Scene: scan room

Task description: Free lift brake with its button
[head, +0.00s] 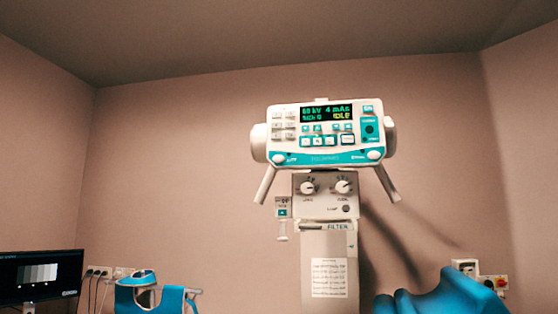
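The white and teal X-ray tube head (323,157) hangs in the middle of the head view, with a handle slanting down on each side (265,185) (388,184). Its lit display (326,113) reads about 60 kV, 4 mAs and IDLE. A round white button sits at the panel's lower left (279,158) and another at its lower right (374,155). Their labels are too small to read surely. Below is a housing with two dials (326,187) and a small teal-marked control (282,212) at its left. Neither gripper is in view.
A monitor (40,278) stands at the lower left, beside a blue and white object (150,295). A blue, rounded, cushion-like shape (445,297) rises at the lower right. A wall box with a red knob (501,282) is behind it. Space around the tube head looks clear.

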